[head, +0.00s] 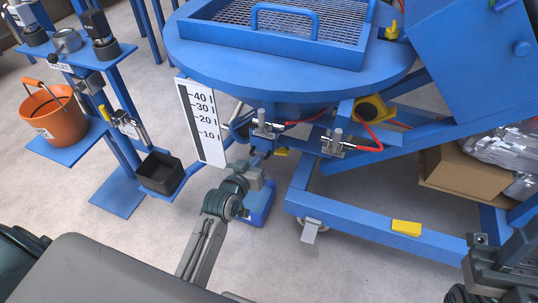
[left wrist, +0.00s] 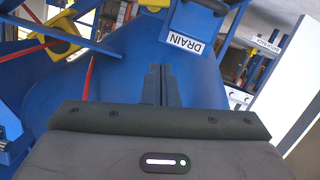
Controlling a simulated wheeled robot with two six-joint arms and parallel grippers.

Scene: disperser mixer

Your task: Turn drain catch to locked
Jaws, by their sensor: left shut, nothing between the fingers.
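My left gripper (head: 262,158) reaches under the round blue mixer vessel (head: 290,88). In the left wrist view its two fingers (left wrist: 161,85) are together with nothing between them, in front of a blue curved surface. A white DRAIN label (left wrist: 186,43) shows upside down just beyond the fingers, to their right. I cannot make out the drain catch for certain in either view; the gripper may cover it. A small yellow part (head: 281,152) shows beside the gripper. Part of my right arm (head: 505,270) shows at the lower right; its fingers cannot be made out.
Two metal clamps, a left one (head: 265,126) and a right one (head: 337,142) with a red handle, sit under the vessel rim. A white level scale (head: 202,120) hangs to the left. A blue side stand holds an orange bucket (head: 54,120) and a black bin (head: 160,174). A blue frame beam (head: 350,218) runs low right.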

